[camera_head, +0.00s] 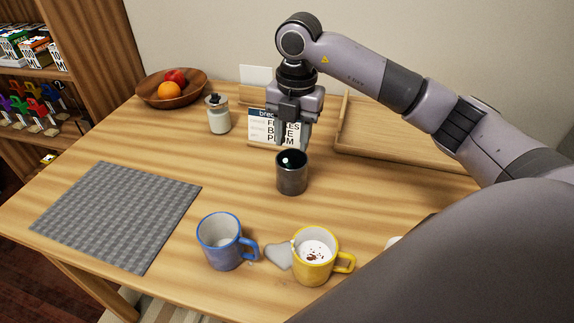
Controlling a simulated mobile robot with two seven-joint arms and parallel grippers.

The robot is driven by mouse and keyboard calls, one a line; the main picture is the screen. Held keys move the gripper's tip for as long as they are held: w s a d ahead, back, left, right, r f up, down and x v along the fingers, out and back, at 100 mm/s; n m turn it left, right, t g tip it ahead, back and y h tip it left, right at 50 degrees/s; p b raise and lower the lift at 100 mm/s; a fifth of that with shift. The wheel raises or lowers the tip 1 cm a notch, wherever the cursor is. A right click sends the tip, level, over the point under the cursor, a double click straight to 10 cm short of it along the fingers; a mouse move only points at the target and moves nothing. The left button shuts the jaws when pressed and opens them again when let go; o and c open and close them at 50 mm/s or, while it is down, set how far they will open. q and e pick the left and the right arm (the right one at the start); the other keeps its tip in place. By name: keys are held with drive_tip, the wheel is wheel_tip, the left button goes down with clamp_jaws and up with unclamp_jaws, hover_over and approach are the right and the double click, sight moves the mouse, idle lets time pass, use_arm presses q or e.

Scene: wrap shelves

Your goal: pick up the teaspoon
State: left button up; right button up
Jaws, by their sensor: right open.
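I cannot make out a teaspoon for certain. A dark metal cup (292,180) stands upright near the middle of the table, and a small bright spot shows at its mouth; I cannot tell whether it is part of a spoon or a glint. My right gripper (294,140) points down just above and behind the cup's rim, open, with nothing seen between its fingers. It partly hides a letter board (262,128) behind it. My left gripper is not in view.
A blue mug (221,243), a flat grey piece (279,256) and a yellow mug (313,270) with a frothy drink stand in front. A grey mat (115,215) lies left. Behind are a jar (218,118), a fruit bowl (160,97) and a wooden tray (400,148).

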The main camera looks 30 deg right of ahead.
sight(290, 169)
drive_tip(key=f, duration=0.3)
drive_tip(key=a+f, duration=0.1)
drive_tip(key=f, duration=0.1)
drive_tip(key=shift+s+f, duration=0.1)
drive_tip(key=shift+f, duration=0.05)
clamp_jaws()
